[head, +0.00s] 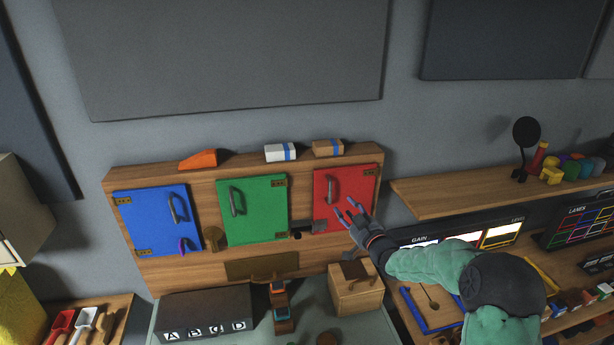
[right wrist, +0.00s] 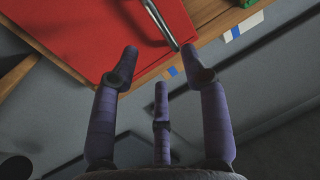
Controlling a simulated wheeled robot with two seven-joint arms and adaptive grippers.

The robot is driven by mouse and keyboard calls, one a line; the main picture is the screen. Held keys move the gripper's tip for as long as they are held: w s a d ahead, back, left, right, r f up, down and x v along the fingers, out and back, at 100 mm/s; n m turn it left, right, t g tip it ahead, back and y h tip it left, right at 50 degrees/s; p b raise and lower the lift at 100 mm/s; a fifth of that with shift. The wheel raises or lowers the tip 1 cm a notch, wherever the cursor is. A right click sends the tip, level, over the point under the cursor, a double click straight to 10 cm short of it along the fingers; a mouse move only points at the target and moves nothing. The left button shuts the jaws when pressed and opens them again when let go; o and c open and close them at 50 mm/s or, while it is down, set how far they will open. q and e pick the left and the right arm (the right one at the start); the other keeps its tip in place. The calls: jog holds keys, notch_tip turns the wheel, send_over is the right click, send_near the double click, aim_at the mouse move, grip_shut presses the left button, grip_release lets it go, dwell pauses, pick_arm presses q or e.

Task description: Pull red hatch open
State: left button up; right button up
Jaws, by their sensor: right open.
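The red hatch (head: 352,191) is the rightmost of three coloured doors in a wooden cabinet and looks closed. Its grey bar handle (head: 333,190) stands on its left side. My right gripper (head: 347,212) is open, with its fingers spread in front of the hatch's lower part, right of and below the handle. In the right wrist view the red hatch (right wrist: 110,35) fills the upper left, and the handle (right wrist: 160,22) lies just beyond the open fingertips (right wrist: 160,62). Nothing is between the fingers. My left gripper is not in view.
A green door (head: 255,205) and a blue door (head: 155,220) are left of the red hatch. A dark latch piece (head: 319,227) sits at its lower left corner. Blocks, including an orange wedge (head: 199,159), lie on the cabinet top. A wooden shelf (head: 470,198) is to the right.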

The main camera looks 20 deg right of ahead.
aim_at(331, 191)
jog(key=w, duration=0.3)
jog(key=w+p, duration=0.1)
jog(key=w, duration=0.6)
jog(key=shift+w+d+r, duration=0.1)
jog(key=shift+w+r, duration=0.15)
jog(key=shift+w, duration=0.1)
grip_shut()
